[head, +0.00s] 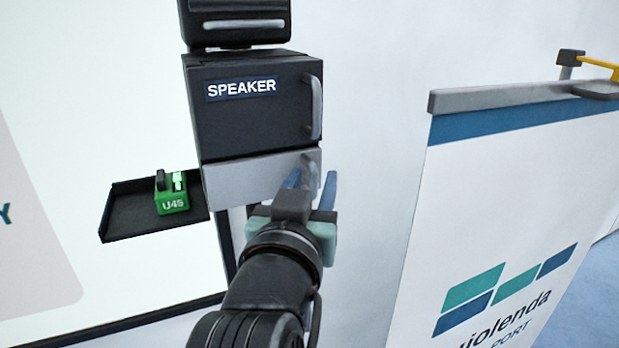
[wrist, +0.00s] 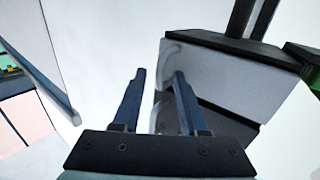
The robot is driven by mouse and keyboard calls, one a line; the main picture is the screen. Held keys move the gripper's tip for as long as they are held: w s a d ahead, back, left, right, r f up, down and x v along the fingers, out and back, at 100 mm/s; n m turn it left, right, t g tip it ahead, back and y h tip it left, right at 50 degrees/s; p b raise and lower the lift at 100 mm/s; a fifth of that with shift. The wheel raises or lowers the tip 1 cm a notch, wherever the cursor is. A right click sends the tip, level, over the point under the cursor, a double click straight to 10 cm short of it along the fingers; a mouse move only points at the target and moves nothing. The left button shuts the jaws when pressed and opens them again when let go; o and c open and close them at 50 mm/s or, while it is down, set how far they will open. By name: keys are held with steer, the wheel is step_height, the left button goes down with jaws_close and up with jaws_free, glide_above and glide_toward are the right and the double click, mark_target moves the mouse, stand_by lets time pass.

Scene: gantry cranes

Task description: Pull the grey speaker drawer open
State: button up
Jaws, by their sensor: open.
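The grey drawer (head: 245,183) sits under the black cabinet labelled SPEAKER (head: 250,105) in the head view. Its front looks about flush with the cabinet, so it appears shut. A curved grey handle (head: 313,170) is at the drawer's right end, partly hidden by my fingers. My gripper (head: 311,182) is open, with its two blue fingers on either side of the handle in the picture. In the wrist view, the pale drawer (wrist: 225,82) lies to the right, and the right finger of my gripper (wrist: 160,73) overlaps its edge. I cannot tell whether the fingers touch the handle.
The black cabinet door has its own grey handle (head: 315,106) just above. A black side tray (head: 125,214) at left holds a green block marked U45 (head: 172,200). A white banner stand (head: 500,190) rises at right, with a gap of bare wall before it.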

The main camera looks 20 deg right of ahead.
jaws_close()
stand_by(1.4)
